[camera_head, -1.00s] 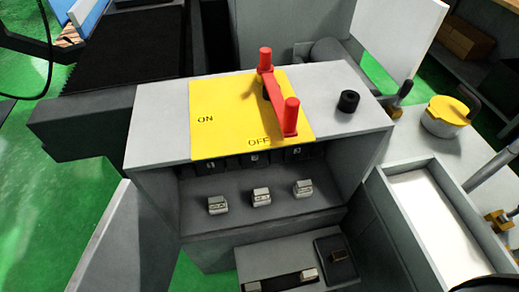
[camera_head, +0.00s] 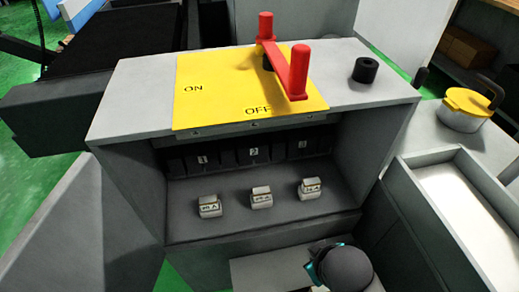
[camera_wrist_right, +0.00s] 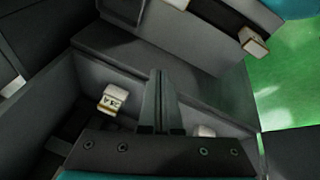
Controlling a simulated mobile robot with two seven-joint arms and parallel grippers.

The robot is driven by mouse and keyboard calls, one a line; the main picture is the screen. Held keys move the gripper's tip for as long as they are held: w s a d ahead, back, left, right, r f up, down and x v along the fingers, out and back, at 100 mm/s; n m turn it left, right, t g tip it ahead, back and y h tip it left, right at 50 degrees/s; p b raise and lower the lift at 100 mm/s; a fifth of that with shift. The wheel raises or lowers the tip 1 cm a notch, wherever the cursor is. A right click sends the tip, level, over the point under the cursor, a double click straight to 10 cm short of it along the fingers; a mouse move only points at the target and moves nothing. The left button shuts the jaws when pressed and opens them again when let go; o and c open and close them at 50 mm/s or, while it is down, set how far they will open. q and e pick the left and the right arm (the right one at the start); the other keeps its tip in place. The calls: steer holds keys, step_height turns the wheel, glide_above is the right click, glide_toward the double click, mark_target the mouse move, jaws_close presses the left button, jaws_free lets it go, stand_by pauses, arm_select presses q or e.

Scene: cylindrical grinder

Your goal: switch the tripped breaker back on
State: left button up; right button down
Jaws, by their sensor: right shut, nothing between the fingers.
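Dark breakers numbered 1, 2 and 3 (camera_head: 253,155) stand in a row at the back of the open grey cabinet (camera_head: 130,110). I cannot tell from their dark faces which one is tripped. A red lever (camera_head: 299,72) on the yellow ON/OFF plate (camera_head: 215,95) above has its near end by OFF. My right gripper (camera_wrist_right: 160,75) is shut and empty in the right wrist view, its fingers over the cabinet's grey interior. In the head view my dark, teal-trimmed right arm shows at the bottom, its fingers hidden. My left gripper is not in view.
Three small pale labelled blocks (camera_head: 261,197) sit on the cabinet floor; one shows left of my fingers in the wrist view (camera_wrist_right: 113,99). A black knob (camera_head: 365,69) stands on the cabinet top. A yellow-lidded pot (camera_head: 465,108) and a white-bottomed tray (camera_head: 455,195) are at the right.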

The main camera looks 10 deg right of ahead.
steer(key=w+d+r+n+t+h, duration=0.3)
steer(key=w+d+n, duration=0.1)
steer(key=w+n, duration=0.15)
steer(key=n+t+y, duration=0.4)
steer(key=n+t, duration=0.8)
steer(key=n, duration=1.5)
glide_toward(255, 126)
steer(key=s, duration=0.3)
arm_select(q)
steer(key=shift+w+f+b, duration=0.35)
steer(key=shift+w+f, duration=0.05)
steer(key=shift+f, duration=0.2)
arm_select(e)
steer(key=shift+s+d, duration=0.1)
steer(key=shift+s, duration=0.05)
